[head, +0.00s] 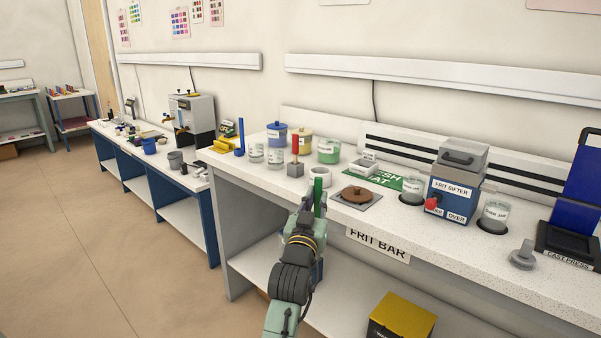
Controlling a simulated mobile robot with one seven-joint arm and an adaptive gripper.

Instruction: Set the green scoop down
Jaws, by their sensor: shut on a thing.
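The green scoop (318,193) shows as an upright green handle at the front edge of the frit bar counter (455,240). My gripper (314,212) is shut on it, in front of the counter edge. The scoop's lower end is hidden by my gripper. A whitish round vessel (321,173) is right behind the top of the handle; I cannot tell whether the scoop touches it.
A red-handled tool (295,148) stands in a grey block, and a blue one (240,132) stands farther left. Jars (328,151) line the back.

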